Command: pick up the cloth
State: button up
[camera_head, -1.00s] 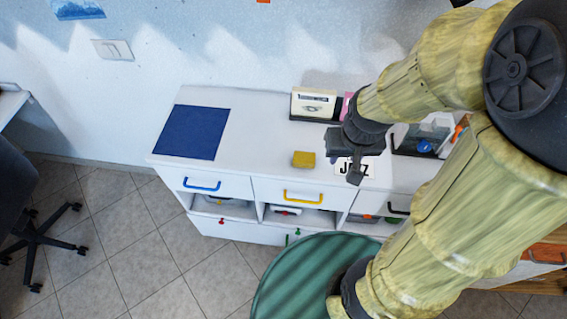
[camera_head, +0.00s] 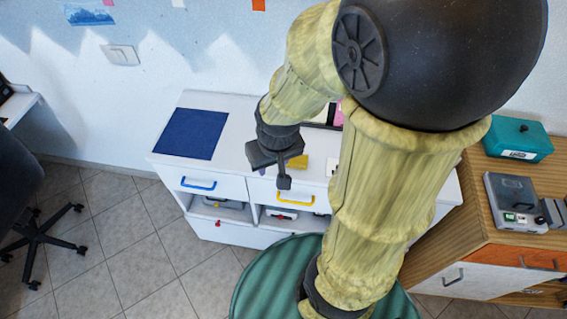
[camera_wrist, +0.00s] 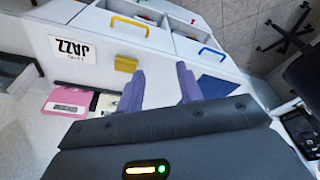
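A small yellow folded-looking piece (camera_head: 298,162), which may be the cloth, lies on the white cabinet top (camera_head: 240,125). My gripper partly covers it in the head view. It also shows whole in the wrist view (camera_wrist: 125,63), to the left of the fingers. A flat dark blue square (camera_head: 190,134) lies at the cabinet's left end and shows in the wrist view (camera_wrist: 213,86), right of the fingers. I cannot tell if it is cloth or a mat. My gripper (camera_head: 277,172) hangs above the cabinet's front part. Its fingers (camera_wrist: 160,85) are apart with nothing between them.
Drawers with blue (camera_head: 198,184) and yellow (camera_head: 296,199) handles face front. A wooden cabinet at right holds a teal box (camera_head: 518,139) and a grey device (camera_head: 516,202).

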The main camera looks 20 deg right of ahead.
jog(key=shift+a, duration=0.25)
jog(key=shift+o, duration=0.4)
jog(key=o, duration=0.4)
jog(key=shift+w+d, duration=0.1)
jog(key=o, duration=0.7)
jog(key=shift+w+d+f+m+b, duration=0.2)
jog(key=shift+w+d+m+b, duration=0.3)
jog(key=shift+w, duration=0.6)
jog(key=m+g+b, duration=0.2)
jog(key=m+g, duration=0.1)
jog(key=m, duration=0.3)
send_over(297, 159)
notch_tip(297, 159, down, 3)
jog(key=shift+r, duration=0.15)
notch_tip(297, 159, down, 12)
jog(key=shift+f+p, duration=0.1)
jog(key=shift+p, duration=0.3)
